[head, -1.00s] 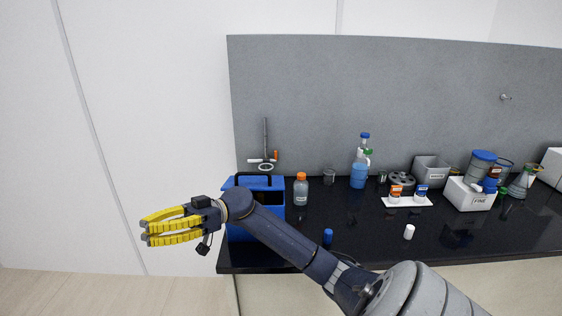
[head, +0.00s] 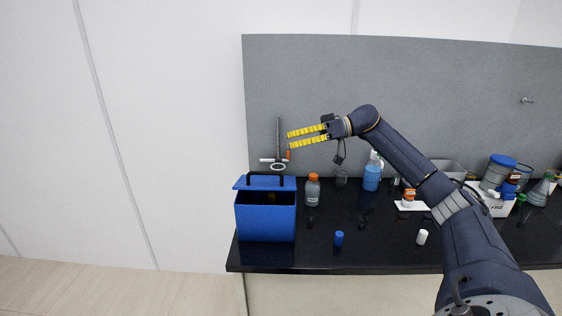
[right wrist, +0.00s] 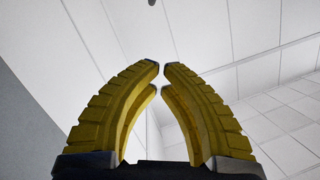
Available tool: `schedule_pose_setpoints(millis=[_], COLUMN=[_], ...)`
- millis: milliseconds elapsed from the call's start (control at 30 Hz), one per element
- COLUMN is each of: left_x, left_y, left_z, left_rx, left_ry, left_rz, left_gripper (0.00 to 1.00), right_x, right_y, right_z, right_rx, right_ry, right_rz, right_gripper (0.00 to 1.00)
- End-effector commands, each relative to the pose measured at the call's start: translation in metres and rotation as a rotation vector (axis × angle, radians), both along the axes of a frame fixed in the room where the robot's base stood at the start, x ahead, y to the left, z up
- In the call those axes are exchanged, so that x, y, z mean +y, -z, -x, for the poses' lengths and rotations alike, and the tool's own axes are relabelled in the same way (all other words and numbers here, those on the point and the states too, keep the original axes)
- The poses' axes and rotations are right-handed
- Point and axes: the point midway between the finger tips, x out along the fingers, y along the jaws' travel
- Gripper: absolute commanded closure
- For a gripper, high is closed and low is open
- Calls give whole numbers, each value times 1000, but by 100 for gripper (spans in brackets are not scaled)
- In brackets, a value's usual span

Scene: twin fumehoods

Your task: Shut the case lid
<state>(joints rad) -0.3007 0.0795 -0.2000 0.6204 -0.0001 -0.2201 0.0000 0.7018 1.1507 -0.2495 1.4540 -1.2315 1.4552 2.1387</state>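The blue case (head: 266,222) stands at the left end of the black bench. Its lid (head: 253,183), with a black handle, is raised along the back edge, and the top opening shows a dark inside with some yellow. My right gripper (head: 290,141) is above and slightly right of the case, apart from it, with its yellow fingers pointing left. The fingers are open with nothing between them. In the right wrist view the gripper (right wrist: 162,75) shows only wall and ceiling panels beyond its fingertips. My left gripper is not in view.
An orange-capped bottle (head: 312,190) stands just right of the case. A blue cap (head: 339,238) and a white cap (head: 422,237) are on the bench (head: 380,260). A tap-like fixture (head: 278,145) rises behind the case. My right arm crosses several labware items at right.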

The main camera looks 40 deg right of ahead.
Motion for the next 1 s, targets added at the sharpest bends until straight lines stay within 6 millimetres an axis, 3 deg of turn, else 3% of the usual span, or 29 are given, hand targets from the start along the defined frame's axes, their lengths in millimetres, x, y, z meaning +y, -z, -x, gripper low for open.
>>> schedule_pose_setpoints(millis=[100,267,833,1000], left_x=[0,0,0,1], left_y=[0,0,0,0], left_z=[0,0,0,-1], left_rx=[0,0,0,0], left_ry=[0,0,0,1], left_rz=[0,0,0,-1], left_gripper=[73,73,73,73], right_x=[-22,-23,58,60], right_y=[4,7,27,45], right_z=[-2,-6,-53,-44], right_rx=[54,75,71,76], right_ry=[44,57,56,58], right_rz=[-5,-11,-10,-8], right_gripper=[100,100,100,100])
